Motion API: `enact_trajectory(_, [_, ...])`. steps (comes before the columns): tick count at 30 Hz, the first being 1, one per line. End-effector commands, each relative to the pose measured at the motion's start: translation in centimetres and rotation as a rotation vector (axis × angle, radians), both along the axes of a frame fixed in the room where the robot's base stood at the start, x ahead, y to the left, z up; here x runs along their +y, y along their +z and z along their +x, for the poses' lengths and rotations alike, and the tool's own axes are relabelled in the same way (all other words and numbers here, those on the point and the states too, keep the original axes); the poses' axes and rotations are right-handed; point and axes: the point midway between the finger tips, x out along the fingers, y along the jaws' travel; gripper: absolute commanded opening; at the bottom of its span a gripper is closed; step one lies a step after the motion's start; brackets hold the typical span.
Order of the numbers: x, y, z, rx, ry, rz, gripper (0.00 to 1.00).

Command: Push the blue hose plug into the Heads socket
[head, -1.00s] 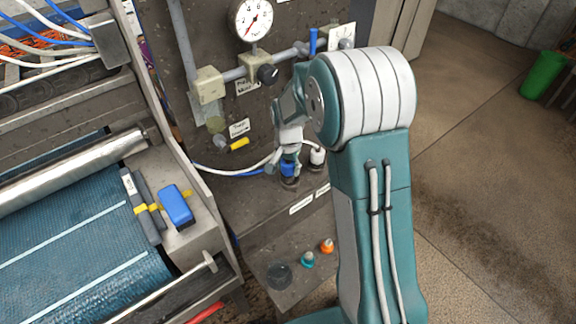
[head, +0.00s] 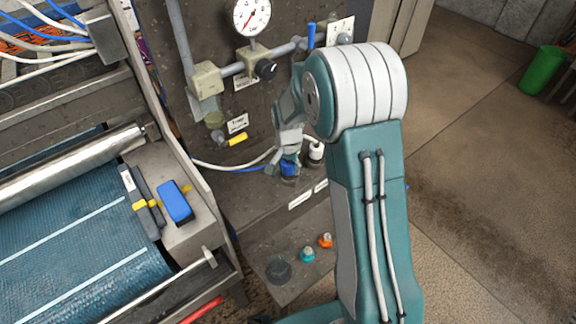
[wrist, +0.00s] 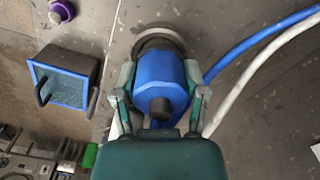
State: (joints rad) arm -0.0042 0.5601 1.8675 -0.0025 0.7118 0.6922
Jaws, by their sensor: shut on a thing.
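The blue hose plug (wrist: 158,75) sits between the two fingers of my gripper (wrist: 158,100), which is shut on it. In the wrist view the plug's far end meets a round grey socket ring (wrist: 160,35); how deep it sits cannot be told. In the head view the blue plug (head: 288,167) shows under my gripper (head: 288,155) at a dark socket (head: 289,180) on the panel's ledge. A white plug (head: 315,152) stands in a socket just right of it. The socket labels are too small to read.
A blue hose (wrist: 235,45) and a white hose (wrist: 262,62) run beside the plug. Teal (head: 307,254) and orange (head: 325,240) caps sit on the lower shelf.

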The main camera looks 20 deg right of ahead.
Motion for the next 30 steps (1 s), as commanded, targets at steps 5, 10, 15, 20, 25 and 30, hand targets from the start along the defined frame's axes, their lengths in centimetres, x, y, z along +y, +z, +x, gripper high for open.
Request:
enact_trajectory(5, [0.0, 0.0, 0.0, -0.001, 0.000, 0.001, 0.00])
enact_trajectory(10, [0.0, 0.1, 0.0, -0.001, 0.000, 0.000, 0.97])
enact_trajectory(15, [0.0, 0.1, 0.0, -0.001, 0.000, 0.000, 0.97])
enact_trajectory(20, [0.0, 0.0, 0.0, 0.000, 0.000, 0.000, 0.97])
enact_trajectory(25, [0.0, 1.0, 0.1, -0.004, 0.000, 0.000, 0.97])
enact_trajectory(30, [0.1, 4.1, 0.1, -0.005, 0.000, 0.000, 0.97])
